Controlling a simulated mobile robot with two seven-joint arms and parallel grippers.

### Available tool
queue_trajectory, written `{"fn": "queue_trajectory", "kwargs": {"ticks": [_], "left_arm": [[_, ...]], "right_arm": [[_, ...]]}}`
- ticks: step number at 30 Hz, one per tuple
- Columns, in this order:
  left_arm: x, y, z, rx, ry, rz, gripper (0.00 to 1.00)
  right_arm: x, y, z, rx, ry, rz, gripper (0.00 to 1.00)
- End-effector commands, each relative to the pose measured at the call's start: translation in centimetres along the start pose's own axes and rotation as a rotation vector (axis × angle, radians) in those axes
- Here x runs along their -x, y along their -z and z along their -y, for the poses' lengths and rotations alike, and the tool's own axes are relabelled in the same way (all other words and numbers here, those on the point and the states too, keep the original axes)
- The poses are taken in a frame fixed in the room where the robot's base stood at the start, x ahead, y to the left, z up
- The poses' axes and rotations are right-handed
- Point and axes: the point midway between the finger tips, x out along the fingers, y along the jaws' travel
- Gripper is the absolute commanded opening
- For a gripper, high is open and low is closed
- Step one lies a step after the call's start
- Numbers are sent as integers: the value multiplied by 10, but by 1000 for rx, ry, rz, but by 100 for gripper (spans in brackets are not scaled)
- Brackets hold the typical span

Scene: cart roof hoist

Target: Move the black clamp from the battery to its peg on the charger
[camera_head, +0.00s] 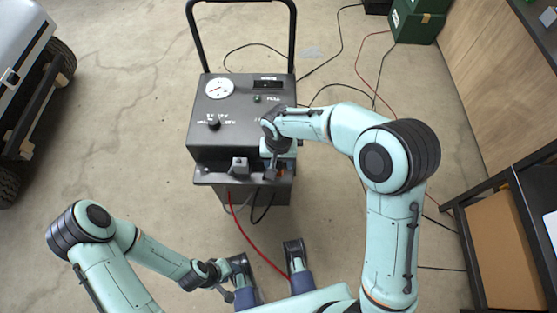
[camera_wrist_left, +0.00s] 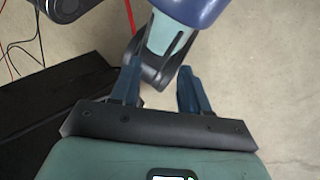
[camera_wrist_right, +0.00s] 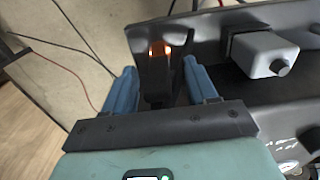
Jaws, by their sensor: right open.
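The charger (camera_head: 206,135) is a dark grey cabinet with a gauge and a front ledge. The black clamp (camera_wrist_right: 154,82), with orange-copper bits at its top, is at the ledge, between the fingers of my right gripper (camera_wrist_right: 162,88). The fingers are open, with gaps beside the clamp. The peg behind it is hidden, so I cannot tell how the clamp sits on it. In the head view my right gripper (camera_head: 279,163) is over the ledge's right end. My left gripper (camera_wrist_left: 158,88) is open and empty, low by my base. I see no battery.
A grey block (camera_wrist_right: 264,53) is on the ledge beside the clamp. A red cable (camera_head: 247,235) runs from the charger towards my base. Thin cables cross the floor. A vehicle (camera_head: 25,70) is at left, a green box (camera_head: 414,25) at upper right, shelving at right.

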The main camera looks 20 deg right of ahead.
Motion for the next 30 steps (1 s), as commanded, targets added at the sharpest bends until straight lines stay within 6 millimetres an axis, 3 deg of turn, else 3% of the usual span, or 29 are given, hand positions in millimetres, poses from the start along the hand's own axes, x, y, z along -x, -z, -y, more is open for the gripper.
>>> {"fn": "queue_trajectory", "kwargs": {"ticks": [5, 12, 18, 24, 30], "left_arm": [[-9, 28, 7, 20, 12, -78, 43], [9, -1, -2, 9, 4, -1, 43], [18, -11, -6, 4, 3, 29, 43], [22, -14, -6, 4, 4, 37, 43], [22, -14, -6, 4, 4, 38, 43]], "right_arm": [[-2, 0, 0, 0, 0, 0, 57], [65, 1, 0, 0, 3, -4, 57], [108, 0, 0, 0, 2, -3, 57], [130, 0, 0, 1, 1, -1, 57], [135, 0, 0, 1, 1, -1, 57]]}}
